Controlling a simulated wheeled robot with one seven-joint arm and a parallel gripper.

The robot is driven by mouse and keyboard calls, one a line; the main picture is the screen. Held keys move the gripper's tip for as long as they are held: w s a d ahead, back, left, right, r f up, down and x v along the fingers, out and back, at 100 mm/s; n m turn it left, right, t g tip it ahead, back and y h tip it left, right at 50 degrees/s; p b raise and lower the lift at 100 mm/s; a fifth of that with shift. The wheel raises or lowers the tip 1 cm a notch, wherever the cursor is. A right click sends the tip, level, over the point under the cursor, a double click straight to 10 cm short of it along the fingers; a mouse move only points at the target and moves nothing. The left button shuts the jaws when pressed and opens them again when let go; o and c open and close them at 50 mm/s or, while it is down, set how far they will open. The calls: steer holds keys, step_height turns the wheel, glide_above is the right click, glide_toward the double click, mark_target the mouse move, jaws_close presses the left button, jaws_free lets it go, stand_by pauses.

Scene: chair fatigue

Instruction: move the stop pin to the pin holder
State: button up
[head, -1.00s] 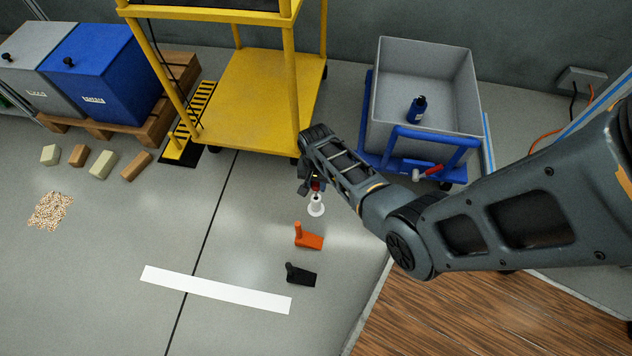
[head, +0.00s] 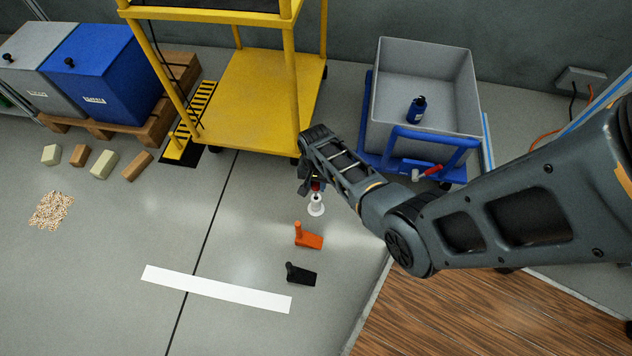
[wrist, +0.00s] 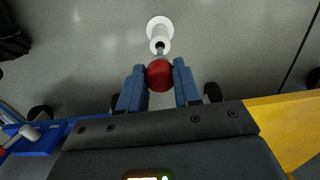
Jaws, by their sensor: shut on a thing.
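The stop pin has a red ball knob (wrist: 159,75) with a short grey shaft. It sits between the two blue fingers of my gripper (wrist: 159,84), which is shut on the knob. In the head view the red knob (head: 317,187) shows small beside my gripper (head: 311,186), partly hidden by my arm. The pin holder (head: 316,207) is a white upright tube on a round foot on the floor. In the wrist view the holder (wrist: 158,30) lies straight beyond the knob, and the shaft points at its dark mouth. I cannot tell whether the tip is inside.
A yellow cart (head: 262,95) stands behind, and a blue trolley with a grey bin (head: 425,75) stands at back right.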

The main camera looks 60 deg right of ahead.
mark_target(316, 191)
steer(key=shift+f+b, duration=2.25)
steer(key=shift+f, duration=0.45)
steer(key=o, duration=1.1)
steer(key=shift+c, duration=0.2)
step_height(316, 191, up, 8)
steer(key=p, duration=0.4)
steer(key=shift+f+p, duration=0.1)
steer(key=shift+p, duration=0.25)
